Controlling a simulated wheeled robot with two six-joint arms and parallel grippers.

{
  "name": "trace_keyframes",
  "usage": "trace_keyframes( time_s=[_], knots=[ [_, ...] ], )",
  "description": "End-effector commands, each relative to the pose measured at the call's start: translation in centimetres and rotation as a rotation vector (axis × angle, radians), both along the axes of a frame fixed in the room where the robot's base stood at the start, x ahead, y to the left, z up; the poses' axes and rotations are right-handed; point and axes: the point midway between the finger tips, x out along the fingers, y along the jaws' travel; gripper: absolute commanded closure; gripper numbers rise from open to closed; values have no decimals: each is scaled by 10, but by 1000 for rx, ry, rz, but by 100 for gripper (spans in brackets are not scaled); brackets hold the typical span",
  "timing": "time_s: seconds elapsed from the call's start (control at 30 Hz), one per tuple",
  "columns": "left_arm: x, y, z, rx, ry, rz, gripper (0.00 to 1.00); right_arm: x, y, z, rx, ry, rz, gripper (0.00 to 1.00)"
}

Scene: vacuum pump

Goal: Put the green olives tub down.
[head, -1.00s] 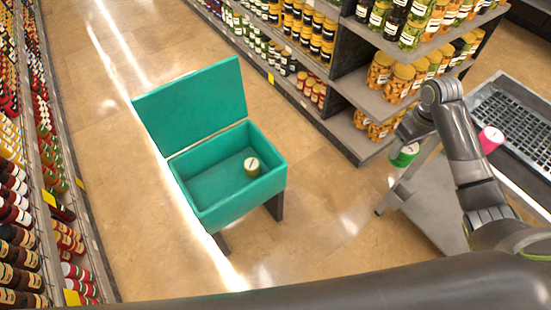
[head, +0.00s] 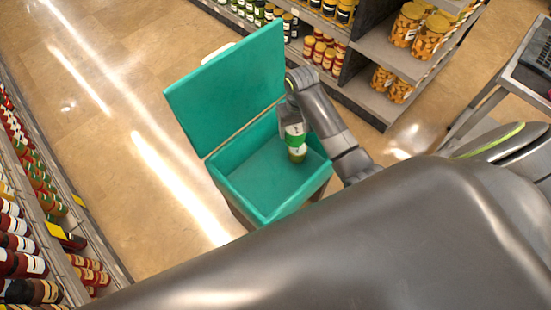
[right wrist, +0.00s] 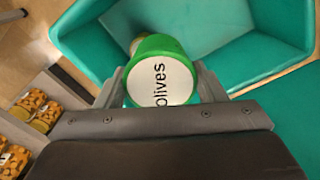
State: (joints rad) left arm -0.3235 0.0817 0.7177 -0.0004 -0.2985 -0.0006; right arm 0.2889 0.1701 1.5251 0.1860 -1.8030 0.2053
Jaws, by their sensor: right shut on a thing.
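My right gripper (head: 290,115) is shut on the green olives tub (head: 295,133) and holds it over the open teal chest. In the right wrist view the tub's green-rimmed white lid (right wrist: 160,78), marked "olives", sits between the two fingers (right wrist: 165,92). The teal chest (head: 242,200) stands on the floor with its lid (head: 228,85) up. I cannot tell the tub's exact height over the chest floor. My left gripper is out of view.
The chest's raised lid stands close to my right gripper. Shelves of jars (head: 375,75) stand behind it, and another shelf (head: 50,225) is at the left. A grey cart (head: 530,75) is at the top right. The chest floor left of the tub is clear.

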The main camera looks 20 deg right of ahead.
Motion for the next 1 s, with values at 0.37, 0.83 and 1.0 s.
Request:
trace_keyframes(
  time_s=[0.37,0.83,1.0],
  knots=[
    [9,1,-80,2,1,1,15,-15,116,-117,-1,5,-246,68],
    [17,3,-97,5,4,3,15,-20,138,-179,-10,5,-299,68],
    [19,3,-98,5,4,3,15,-19,138,-192,-8,2,-298,68]
  ],
)
